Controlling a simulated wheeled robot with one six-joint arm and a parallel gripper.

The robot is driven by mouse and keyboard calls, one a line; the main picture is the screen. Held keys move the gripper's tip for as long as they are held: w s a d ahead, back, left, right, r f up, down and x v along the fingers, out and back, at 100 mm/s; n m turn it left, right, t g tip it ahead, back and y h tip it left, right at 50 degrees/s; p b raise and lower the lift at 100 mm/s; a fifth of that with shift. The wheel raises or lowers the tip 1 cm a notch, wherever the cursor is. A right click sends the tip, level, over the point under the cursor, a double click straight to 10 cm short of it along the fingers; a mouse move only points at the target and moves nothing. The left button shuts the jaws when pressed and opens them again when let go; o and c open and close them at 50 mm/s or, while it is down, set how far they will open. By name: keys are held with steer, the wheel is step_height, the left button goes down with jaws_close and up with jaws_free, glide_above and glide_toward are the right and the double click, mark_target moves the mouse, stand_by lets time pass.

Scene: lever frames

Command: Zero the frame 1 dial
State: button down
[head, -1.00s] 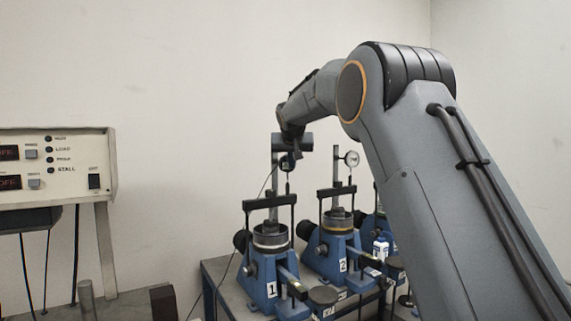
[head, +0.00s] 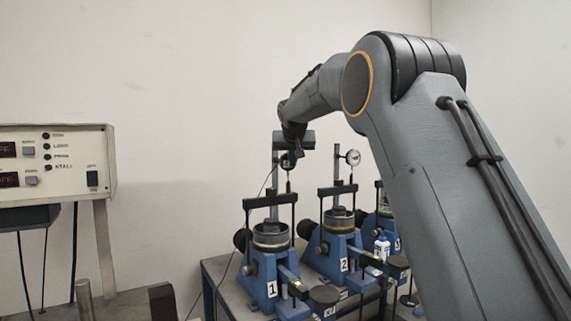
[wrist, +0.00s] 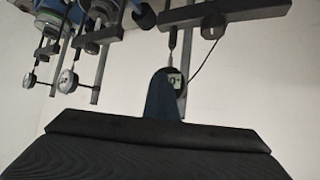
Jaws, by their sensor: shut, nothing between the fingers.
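Frame 1 (head: 263,272), a blue lever frame with a white "1" label, stands nearest on the bench. Its dial (wrist: 177,79) hangs by the upright post in the wrist view, its pale face partly hidden behind my fingers. In the head view the dial (head: 286,161) is small and mostly covered by my gripper (head: 294,152). My gripper is shut and empty, and its dark blue fingertips (wrist: 163,74) overlap the dial's left side in the wrist view. I cannot tell whether they touch it. The dial's reading is too small to make out.
Frame 2 (head: 333,246), with its own round dial (head: 353,157), stands to the right of frame 1. A control box (head: 60,160) is at left. A thin cable hangs beside frame 1.

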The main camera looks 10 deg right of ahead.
steer(key=shift+s+d+b, duration=0.35)
steer(key=shift+s+b, duration=0.1)
steer(key=shift+s, duration=0.45)
steer(key=shift+s+d+b, duration=0.4)
steer(key=shift+s+b, duration=0.1)
steer(key=shift+s, duration=0.4)
steer(key=shift+s+d+b, duration=0.35)
steer(key=shift+s+b, duration=0.1)
steer(key=shift+s, duration=0.45)
steer(key=shift+d, duration=0.1)
steer(key=d+r+m+t+y, duration=0.2)
steer(key=d+m+t, duration=0.4)
steer(key=d+m, duration=0.2)
steer(key=s+a+f+m+y+p, duration=0.1)
steer(key=s+a+f+m+y, duration=0.1)
steer(key=s+y, duration=0.4)
steer(key=shift+s+a+m+y, duration=0.3)
steer(key=shift+s+a+m, duration=0.2)
steer(key=shift+s+m, duration=0.4)
steer(key=shift+w, duration=0.15)
steer(key=p+x, duration=0.3)
steer(key=x, duration=1.1)
steer(key=shift+p, duration=0.35)
